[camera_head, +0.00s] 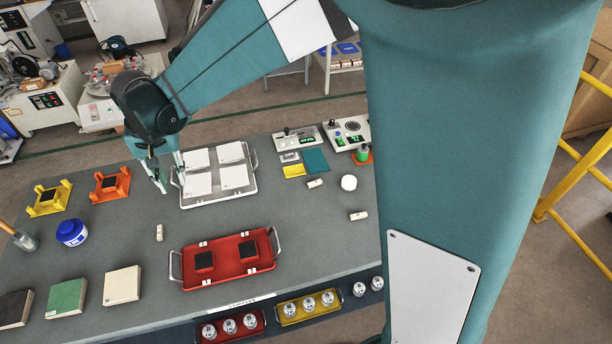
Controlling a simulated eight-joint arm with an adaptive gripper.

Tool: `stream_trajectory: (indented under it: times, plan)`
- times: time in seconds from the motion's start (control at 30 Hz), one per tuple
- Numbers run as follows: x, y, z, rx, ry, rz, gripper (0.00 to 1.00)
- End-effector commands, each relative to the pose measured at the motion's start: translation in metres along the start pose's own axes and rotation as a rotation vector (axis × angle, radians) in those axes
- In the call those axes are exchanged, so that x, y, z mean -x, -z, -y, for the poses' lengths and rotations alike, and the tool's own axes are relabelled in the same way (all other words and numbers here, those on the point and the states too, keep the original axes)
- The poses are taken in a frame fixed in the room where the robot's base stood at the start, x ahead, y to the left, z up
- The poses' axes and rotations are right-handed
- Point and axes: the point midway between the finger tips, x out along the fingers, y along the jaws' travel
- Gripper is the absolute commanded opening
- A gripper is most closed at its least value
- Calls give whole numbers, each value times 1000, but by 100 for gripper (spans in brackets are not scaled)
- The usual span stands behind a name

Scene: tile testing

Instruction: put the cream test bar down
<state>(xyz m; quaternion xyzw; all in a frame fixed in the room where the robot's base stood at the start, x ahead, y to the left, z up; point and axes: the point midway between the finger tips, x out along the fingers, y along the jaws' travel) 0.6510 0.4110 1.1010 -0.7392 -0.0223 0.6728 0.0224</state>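Several small cream bars are in view, and I cannot tell which one is the test bar. One cream bar (159,232) lies on the grey bench, left of the red tray. A second cream bar (315,183) lies right of the white tray, and a third cream bar (358,215) lies further right. My gripper (172,179) points down at the left edge of the white tray, above and apart from the first bar in the picture. Its fingers are spread, and I see nothing between them.
A white tray (216,204) carries several white tiles. A red tray (222,281) holds two dark pads. Orange (110,184) and yellow (49,198) stands, a blue jar (71,233) and a mallet (25,241) are left. Bench (120,240) between jar and red tray is mostly clear.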

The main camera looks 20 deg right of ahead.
Motion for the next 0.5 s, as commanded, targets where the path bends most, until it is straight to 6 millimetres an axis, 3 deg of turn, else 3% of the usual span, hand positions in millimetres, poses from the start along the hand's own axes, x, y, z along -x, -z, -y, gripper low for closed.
stream_trajectory:
  times: [0.1,0.5]
  plan:
    - [21,-1,-30,-3,11,-26,24]
    - [76,-15,-121,-1,38,-116,24]
